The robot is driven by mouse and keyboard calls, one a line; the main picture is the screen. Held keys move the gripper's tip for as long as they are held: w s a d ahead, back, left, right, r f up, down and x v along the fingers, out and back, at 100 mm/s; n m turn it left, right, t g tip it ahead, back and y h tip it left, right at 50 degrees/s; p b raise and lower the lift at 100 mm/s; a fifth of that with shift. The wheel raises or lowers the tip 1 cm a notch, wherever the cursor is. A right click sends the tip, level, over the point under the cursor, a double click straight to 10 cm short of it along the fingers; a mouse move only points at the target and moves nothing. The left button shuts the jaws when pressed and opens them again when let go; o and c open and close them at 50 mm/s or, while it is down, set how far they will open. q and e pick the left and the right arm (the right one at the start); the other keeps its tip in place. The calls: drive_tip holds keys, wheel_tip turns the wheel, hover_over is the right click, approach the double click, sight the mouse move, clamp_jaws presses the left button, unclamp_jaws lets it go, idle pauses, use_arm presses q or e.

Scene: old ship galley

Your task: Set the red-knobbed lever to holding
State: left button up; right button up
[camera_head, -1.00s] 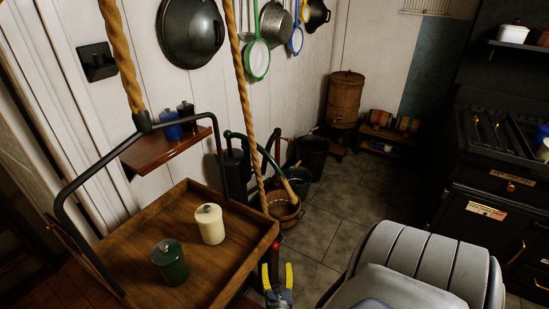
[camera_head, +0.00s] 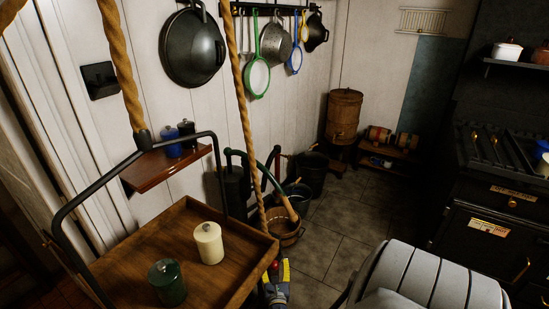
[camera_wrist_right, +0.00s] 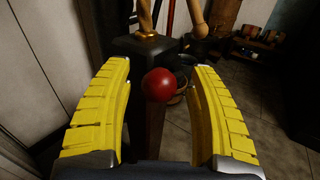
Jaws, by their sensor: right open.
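The lever's red round knob (camera_wrist_right: 159,84) sits between the two yellow fingers of my right gripper (camera_wrist_right: 160,92) in the right wrist view. The fingers are spread, with a visible gap on both sides of the knob. In the head view the red knob (camera_head: 274,265) is small, at the bottom centre beside the hanging tray, with my right gripper (camera_head: 276,270) around it. Most of the lever's shaft and any position markings are hidden or too small to read. My left gripper is not in view.
A rope-hung wooden tray (camera_head: 232,278) with a cream canister (camera_head: 208,243) and a green canister (camera_head: 167,282) is just left of the gripper. A wooden bucket (camera_head: 287,232) and black pump (camera_head: 234,184) stand behind. Tiled floor (camera_head: 335,245) is open to the right.

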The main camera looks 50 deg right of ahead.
clamp_jaws()
idle(0.4)
